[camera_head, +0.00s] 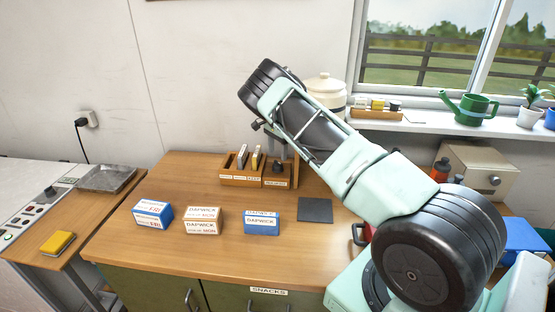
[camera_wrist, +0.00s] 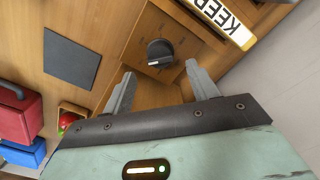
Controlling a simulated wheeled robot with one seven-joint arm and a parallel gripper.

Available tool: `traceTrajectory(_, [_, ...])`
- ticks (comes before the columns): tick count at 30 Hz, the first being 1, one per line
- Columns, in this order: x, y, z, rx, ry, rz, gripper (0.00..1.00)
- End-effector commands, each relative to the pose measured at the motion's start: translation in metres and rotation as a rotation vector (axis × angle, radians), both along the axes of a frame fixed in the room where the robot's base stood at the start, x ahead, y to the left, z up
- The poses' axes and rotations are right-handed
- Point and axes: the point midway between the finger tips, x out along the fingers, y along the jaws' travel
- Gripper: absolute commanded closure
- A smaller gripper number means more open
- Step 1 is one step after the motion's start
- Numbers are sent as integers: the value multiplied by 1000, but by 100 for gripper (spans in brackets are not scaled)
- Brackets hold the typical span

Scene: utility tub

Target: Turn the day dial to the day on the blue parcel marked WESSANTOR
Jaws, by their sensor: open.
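A black round knob (camera_wrist: 160,52), which looks like the day dial, sits on a wooden panel in the wrist view. My gripper (camera_wrist: 160,73) is open and empty, its fingertips on either side of the view just short of the knob and apart from it. In the head view the arm covers much of the gripper. A blue-and-white parcel (camera_head: 153,213) stands at the left of the counter with FRI on its front; its name line is too small to read surely. A second blue parcel (camera_head: 262,222) appears to read DAPWICK; its day is unclear.
A white-and-brown parcel (camera_head: 202,220) marked DAPWICK and MON stands between the blue ones. A wooden rack (camera_head: 240,180) holds upright cards at the back. A dark mat (camera_head: 315,210) lies to the right. In the wrist view, a KEEP sign (camera_wrist: 222,20) is close beside the knob.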

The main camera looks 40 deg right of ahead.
Motion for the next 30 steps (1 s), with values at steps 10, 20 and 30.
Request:
traceTrajectory(10, [0, 0, -51, 1, 1, -1, 41])
traceTrajectory(20, [0, 0, -59, 0, -1, 0, 41])
traceTrajectory(30, [0, 0, -59, 0, 0, 0, 86])
